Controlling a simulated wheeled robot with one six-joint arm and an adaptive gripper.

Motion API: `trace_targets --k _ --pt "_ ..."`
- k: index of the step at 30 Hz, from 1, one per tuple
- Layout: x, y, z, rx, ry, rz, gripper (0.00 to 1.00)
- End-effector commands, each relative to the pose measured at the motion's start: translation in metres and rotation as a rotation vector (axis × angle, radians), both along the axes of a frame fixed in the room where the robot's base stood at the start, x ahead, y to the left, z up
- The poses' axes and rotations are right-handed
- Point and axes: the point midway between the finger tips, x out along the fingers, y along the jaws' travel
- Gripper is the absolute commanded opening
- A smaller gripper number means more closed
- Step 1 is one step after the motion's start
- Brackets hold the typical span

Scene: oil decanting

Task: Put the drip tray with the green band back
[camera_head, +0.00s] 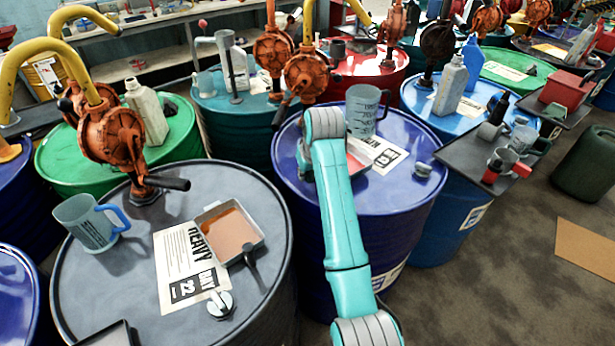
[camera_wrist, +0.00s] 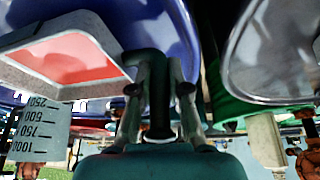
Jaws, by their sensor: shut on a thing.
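In the wrist view a grey drip tray with a reddish inside (camera_wrist: 70,58) shows at the upper left, with a dark, slightly greenish handle (camera_wrist: 150,62). My gripper (camera_wrist: 158,95) is shut on that handle, one finger on each side. In the head view only a small pinkish part of the tray (camera_head: 357,164) shows beside my arm, over the dark blue drum (camera_head: 305,190). My arm hides the rest and most of the gripper. I cannot tell whether the tray touches the drum top. No distinct green band is clear.
On the drum beside the tray are a measuring jug (camera_head: 363,110), a paper sheet (camera_head: 385,153) and a small metal cap (camera_head: 423,170). The grey drum (camera_head: 110,290) holds another tray (camera_head: 259,237), a jug and a pump. Open floor (camera_head: 490,285) lies at right.

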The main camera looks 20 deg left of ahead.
Motion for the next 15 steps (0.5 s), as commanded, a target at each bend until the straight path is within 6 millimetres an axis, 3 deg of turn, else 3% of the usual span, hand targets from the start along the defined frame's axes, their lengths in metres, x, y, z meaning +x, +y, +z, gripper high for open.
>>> trace_targets --k 3,13,14,15 --pt "-0.0001 -0.0001 -0.0145 0.0 0.0 0.0 0.0" --pt "0.0 -0.0001 -0.0174 0.001 -0.001 0.0 0.0" --pt "-0.0002 -0.0002 -0.0183 0.0 0.0 0.0 0.18" --pt "-0.0001 -0.0002 -0.0179 0.0 0.0 0.0 0.28"
